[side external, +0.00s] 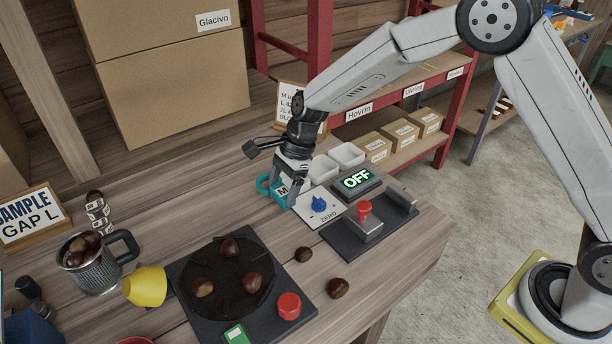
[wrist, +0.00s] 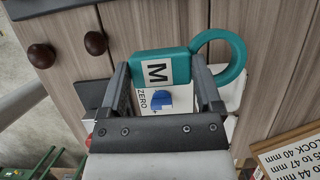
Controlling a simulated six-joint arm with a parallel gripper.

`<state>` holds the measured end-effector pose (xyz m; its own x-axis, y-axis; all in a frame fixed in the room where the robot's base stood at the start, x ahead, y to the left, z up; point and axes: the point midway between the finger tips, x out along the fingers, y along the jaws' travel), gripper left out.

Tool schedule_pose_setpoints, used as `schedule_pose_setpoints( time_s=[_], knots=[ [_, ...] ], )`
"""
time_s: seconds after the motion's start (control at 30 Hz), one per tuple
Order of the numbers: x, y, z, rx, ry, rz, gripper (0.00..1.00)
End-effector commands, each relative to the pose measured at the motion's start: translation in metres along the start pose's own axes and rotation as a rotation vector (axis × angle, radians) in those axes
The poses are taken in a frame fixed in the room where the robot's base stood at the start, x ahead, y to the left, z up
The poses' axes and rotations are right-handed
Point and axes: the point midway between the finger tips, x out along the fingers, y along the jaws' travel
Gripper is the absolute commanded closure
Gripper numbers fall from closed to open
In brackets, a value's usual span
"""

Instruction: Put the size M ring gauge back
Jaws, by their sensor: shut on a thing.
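The size M ring gauge (side external: 265,184) is teal, with a ring at one end and a white label marked M on its block. In the wrist view the gauge (wrist: 227,47) has its block between my fingers and its ring out to the upper right. My gripper (side external: 290,185) is shut on the block, near the white plate (side external: 318,206) with a blue knob marked ZERO. In the wrist view my gripper (wrist: 163,85) partly covers that plate. I cannot tell whether the gauge touches the table.
A dark device with a red knob (side external: 363,210) is close by. A black round plate (side external: 228,275) holds chestnuts.

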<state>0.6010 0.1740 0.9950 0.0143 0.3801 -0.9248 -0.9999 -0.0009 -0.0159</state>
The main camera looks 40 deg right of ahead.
Motion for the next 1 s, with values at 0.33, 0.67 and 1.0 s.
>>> schedule_pose_setpoints(
  time_s=[0.33, 0.67, 1.0],
  knots=[
    [0.032, -0.024, -0.005, -0.001, 0.000, 0.000, 0.82],
    [0.036, -0.028, -0.006, -0.001, 0.000, 0.000, 0.81],
    [0.062, -0.032, -0.015, -0.001, 0.000, 0.002, 0.82]
  ],
)
